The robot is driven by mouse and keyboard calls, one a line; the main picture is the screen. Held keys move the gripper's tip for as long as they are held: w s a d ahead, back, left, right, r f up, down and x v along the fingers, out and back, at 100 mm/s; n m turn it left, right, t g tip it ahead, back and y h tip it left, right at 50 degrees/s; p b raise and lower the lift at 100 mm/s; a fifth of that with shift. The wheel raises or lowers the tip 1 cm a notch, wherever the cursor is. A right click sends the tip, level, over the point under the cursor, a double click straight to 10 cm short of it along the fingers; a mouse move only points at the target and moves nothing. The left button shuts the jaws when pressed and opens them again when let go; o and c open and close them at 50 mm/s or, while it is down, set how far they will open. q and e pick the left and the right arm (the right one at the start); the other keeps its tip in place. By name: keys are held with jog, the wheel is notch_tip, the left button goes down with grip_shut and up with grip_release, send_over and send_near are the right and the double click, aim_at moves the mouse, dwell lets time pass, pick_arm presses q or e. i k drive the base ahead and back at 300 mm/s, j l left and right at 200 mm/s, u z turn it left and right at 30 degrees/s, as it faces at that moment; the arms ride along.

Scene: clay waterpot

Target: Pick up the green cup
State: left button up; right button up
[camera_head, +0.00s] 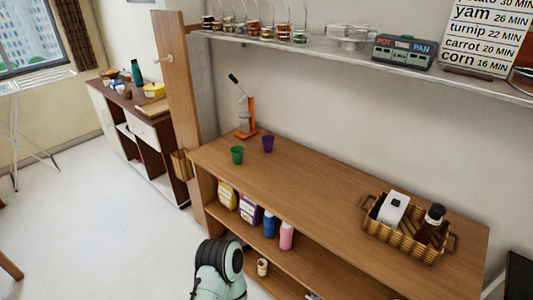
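The green cup (237,155) stands upright on the wooden counter (330,205), near its left end and front edge. A purple cup (268,143) stands just behind it and to the right, apart from it. Neither of my grippers is in view. A pale green and black part of my own arm shows at the bottom, in front of the counter; I cannot tell which arm it belongs to.
An orange press (246,118) with a raised lever stands behind the cups. A wicker basket (405,245) with bottles is at the counter's right. Open shelves below hold bottles and packages. A wall shelf (350,55) runs above. The counter's middle is clear.

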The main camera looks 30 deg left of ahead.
aim_at(238, 156)
jog(key=j+z, duration=0.25)
jog(key=j, duration=0.25)
jog(key=j+z, duration=0.25)
jog(key=j, duration=0.3)
jog(key=k+j+z, duration=0.1)
jog(key=j, duration=0.45)
jog(key=k+j+z, duration=0.1)
jog(key=j, duration=0.4)
